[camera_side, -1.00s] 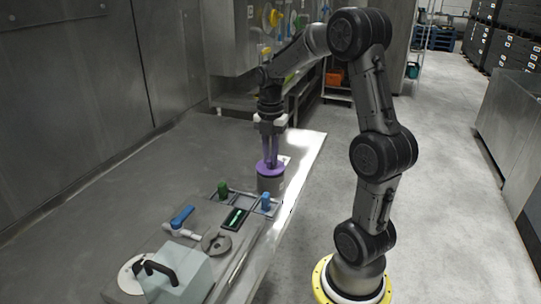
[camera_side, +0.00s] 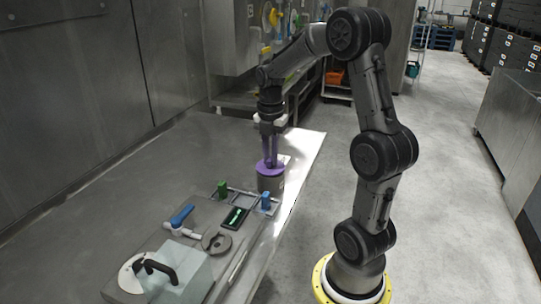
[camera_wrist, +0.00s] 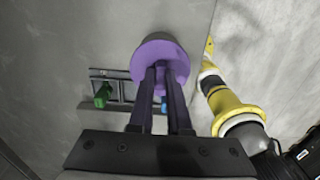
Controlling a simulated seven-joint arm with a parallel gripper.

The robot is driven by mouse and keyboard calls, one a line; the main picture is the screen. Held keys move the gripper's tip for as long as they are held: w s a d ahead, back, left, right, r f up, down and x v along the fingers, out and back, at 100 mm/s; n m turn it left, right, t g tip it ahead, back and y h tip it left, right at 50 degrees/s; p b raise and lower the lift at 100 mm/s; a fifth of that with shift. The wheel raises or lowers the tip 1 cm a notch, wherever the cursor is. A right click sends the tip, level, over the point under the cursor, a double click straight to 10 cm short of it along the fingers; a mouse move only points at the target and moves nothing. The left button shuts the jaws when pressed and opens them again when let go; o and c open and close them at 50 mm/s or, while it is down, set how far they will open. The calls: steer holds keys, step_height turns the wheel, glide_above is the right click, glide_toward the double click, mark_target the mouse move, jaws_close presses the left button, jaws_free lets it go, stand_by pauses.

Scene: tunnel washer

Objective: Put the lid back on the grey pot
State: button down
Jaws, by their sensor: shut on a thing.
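The grey pot (camera_side: 270,184) stands upright on the metal table near its right edge. The purple lid (camera_side: 258,167) is at the pot's mouth, roughly level; from the side I cannot tell whether it is fully seated. My gripper (camera_side: 270,162) points straight down, with its fingers shut on the lid from above. In the wrist view the lid (camera_wrist: 176,55) is a purple disc at my fingertips (camera_wrist: 160,84), and it covers most of the pot (camera_wrist: 158,37), whose grey side shows beyond it.
In front of the pot is a grey tray (camera_side: 254,209) with a green piece (camera_side: 222,188), a blue piece (camera_side: 266,200) and a dark device (camera_side: 235,218). Nearer are a blue-handled valve (camera_side: 181,216), a grey disc (camera_side: 216,242) and a box with a black handle (camera_side: 174,275). The table's left side is clear.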

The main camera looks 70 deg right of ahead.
steer(key=shift+c, duration=1.5)
jaws_free()
steer(key=shift+r, duration=0.15)
steer(key=shift+r, duration=3.35)
jaws_close()
